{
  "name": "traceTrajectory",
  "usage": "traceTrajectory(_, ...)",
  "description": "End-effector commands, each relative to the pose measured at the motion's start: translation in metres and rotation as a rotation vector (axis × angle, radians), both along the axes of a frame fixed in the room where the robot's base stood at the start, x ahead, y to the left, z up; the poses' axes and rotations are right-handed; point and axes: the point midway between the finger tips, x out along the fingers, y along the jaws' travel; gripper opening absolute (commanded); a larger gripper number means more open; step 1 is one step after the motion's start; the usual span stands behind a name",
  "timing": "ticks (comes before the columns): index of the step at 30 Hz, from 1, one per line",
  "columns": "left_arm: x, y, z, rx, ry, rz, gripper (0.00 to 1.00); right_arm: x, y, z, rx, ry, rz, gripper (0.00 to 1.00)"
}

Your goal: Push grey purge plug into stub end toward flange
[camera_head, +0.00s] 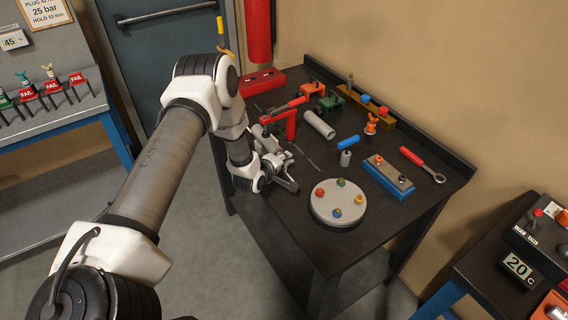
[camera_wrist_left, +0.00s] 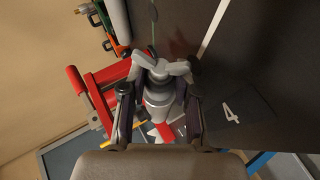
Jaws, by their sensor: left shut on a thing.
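My left gripper (camera_head: 280,172) is at the left edge of the black worktable, beside a red clamp frame (camera_head: 290,124). In the left wrist view the gripper (camera_wrist_left: 163,68) is shut on a grey stepped cylindrical piece (camera_wrist_left: 158,96), which looks like the grey purge plug. The red clamp frame (camera_wrist_left: 92,88) stands close to the left of the fingers there. The fingers hide part of the piece, and I cannot tell the stub end or flange apart from it, nor how deep any plug sits. My right gripper is not in view.
On the table (camera_head: 400,218) are a grey tube (camera_head: 318,124), a small grey cylinder (camera_head: 345,159), a blue cylinder (camera_head: 348,142), a round plate (camera_head: 325,212) with coloured knobs, a blue block (camera_head: 386,183) and a red-handled wrench (camera_head: 412,157). A dark plate marked 4 (camera_wrist_left: 250,108) lies right of the gripper.

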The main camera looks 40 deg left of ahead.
Motion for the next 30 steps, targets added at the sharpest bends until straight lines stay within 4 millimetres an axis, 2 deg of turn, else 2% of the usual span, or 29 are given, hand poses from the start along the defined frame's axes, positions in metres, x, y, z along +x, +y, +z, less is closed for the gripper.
traceTrajectory(7, 0.001, 0.002, 0.001, 0.001, -0.003, 0.002, 0.0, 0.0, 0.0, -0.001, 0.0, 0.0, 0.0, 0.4)
traceTrajectory(8, 0.001, 0.002, 0.001, 0.001, -0.003, 0.002, 0.41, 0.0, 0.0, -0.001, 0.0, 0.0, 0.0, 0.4)
traceTrajectory(9, 0.001, 0.002, 0.001, 0.001, -0.003, 0.002, 0.55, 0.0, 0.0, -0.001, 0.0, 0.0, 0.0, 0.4)
traceTrajectory(10, 0.001, 0.002, 0.001, 0.001, -0.003, 0.002, 0.6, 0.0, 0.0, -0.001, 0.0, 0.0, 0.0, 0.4)
traceTrajectory(19, 0.0, 0.002, 0.0, 0.0, -0.001, 0.002, 0.6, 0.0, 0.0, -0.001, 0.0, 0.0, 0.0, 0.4)
traceTrajectory(22, -0.007, 0.002, 0.004, 0.0, -0.001, 0.004, 0.6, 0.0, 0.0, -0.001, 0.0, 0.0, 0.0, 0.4)
traceTrajectory(26, -0.03, -0.002, 0.016, -0.003, 0.001, 0.005, 0.6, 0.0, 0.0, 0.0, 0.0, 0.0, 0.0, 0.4)
traceTrajectory(30, -0.063, -0.005, 0.033, -0.004, 0.0, 0.007, 0.6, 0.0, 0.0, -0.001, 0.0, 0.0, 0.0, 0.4)
